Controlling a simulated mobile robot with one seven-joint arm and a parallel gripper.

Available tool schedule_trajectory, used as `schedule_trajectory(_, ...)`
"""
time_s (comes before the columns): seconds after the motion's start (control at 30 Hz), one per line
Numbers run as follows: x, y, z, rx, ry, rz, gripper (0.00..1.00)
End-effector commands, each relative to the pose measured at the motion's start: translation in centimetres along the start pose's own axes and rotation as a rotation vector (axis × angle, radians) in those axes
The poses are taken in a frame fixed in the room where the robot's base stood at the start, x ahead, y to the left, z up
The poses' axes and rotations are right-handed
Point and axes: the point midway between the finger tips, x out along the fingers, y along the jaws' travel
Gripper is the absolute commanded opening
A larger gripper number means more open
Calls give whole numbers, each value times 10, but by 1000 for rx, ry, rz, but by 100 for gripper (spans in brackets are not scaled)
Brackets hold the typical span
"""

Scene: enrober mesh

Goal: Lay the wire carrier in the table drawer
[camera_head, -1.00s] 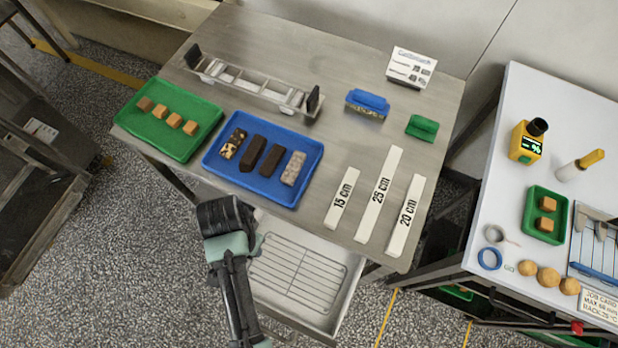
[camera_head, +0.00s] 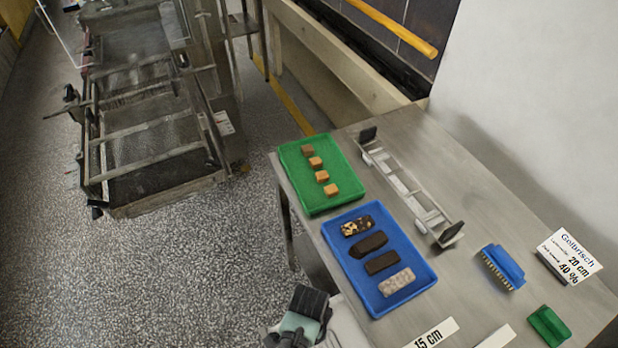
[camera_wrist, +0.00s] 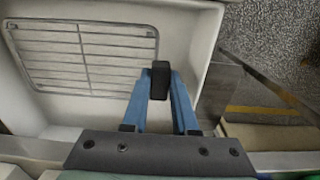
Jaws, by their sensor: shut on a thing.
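The wire carrier (camera_wrist: 85,55), a flat grid of thin metal rods, shows in the wrist view over the floor of the pale, open table drawer (camera_wrist: 205,35). It seems to lie flat inside the walls. My gripper (camera_wrist: 160,82) has its blue fingers closed on a small black block (camera_wrist: 160,72), which overlaps the grid's near right part. I cannot tell whether the block belongs to the carrier. In the head view my gripper (camera_head: 302,318) is at the bottom edge, below the blue tray; its fingertips and the carrier are hidden there.
The steel table (camera_head: 470,190) holds a green tray (camera_head: 334,194), a blue tray (camera_head: 420,255), a metal frame with black ends (camera_head: 408,188), a blue brush (camera_head: 502,266), a green brush (camera_head: 549,325) and a sign (camera_head: 569,256). A machine (camera_head: 150,130) stands upper left. Floor between is clear.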

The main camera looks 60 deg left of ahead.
Motion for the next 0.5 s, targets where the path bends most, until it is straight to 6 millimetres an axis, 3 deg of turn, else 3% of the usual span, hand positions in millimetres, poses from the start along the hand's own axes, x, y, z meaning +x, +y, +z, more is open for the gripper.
schedule_trajectory(0.13,14,0,0,0,1,0,0)
schedule_trajectory(0.5,19,0,0,1,1,0,0)
